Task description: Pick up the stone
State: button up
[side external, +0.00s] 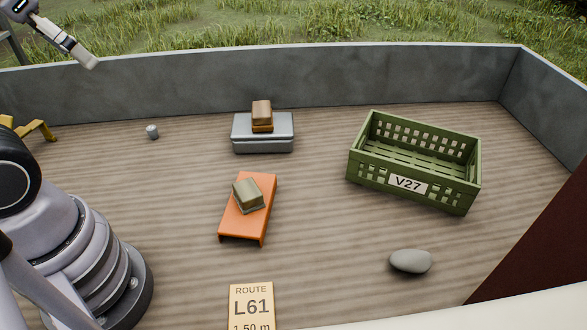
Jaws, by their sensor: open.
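The stone (411,261) is a smooth, grey, oval lump lying on the wooden floor at the lower right, in front of the green crate. My gripper (86,60) shows only in part at the top left edge, with a pale fingertip pointing down to the right. It is open, high up and far from the stone, and nothing shows in it.
A green crate (363,169) labelled V27 stands behind the stone. An orange stand (236,222) bears an olive block; a grey case (263,145) bears a brown block. A small grey cylinder (152,132) and a ROUTE L61 sign (251,306) are also there. Grey walls (330,75) border the floor.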

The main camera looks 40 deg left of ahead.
aim_at(412, 259)
jog(key=w+d+f+n+g+h, duration=0.25)
jog(key=w+d+n+h, duration=0.2)
jog(key=d, duration=0.55)
jog(key=w+d+f+n+g+h, duration=0.25)
jog(key=w+d+f+h, duration=0.2)
jog(key=d, duration=0.55)
jog(key=w+d+f+n+g+h, duration=0.2)
jog(key=w+d+n+h, duration=0.25)
jog(key=d, duration=0.45)
jog(key=w+d+f+n+t, duration=0.1)
jog(key=w+f+n+t, duration=0.1)
jog(key=f, duration=0.6)
jog(key=w+d+f+n+t+y, duration=0.1)
jog(key=w+f+n+t, duration=0.2)
jog(key=f+n, duration=0.3)
jog(key=w+d+f+n+t+y, duration=0.1)
jog(key=w+f+n+t, duration=0.2)
jog(key=f, duration=0.9)
jog(key=shift+w+d+n+t, duration=0.1)
jog(key=shift+w+n+t, duration=0.1)
jog(key=shift+n, duration=0.35)
jog(key=shift+w+d+n+t, duration=0.1)
jog(key=shift+n+t, duration=0.1)
jog(key=shift+n, duration=0.3)
jog(key=x, duration=0.8)
jog(key=shift+a+f, duration=0.25)
jog(key=shift+f, duration=0.1)
jog(key=shift+x, duration=2.9)
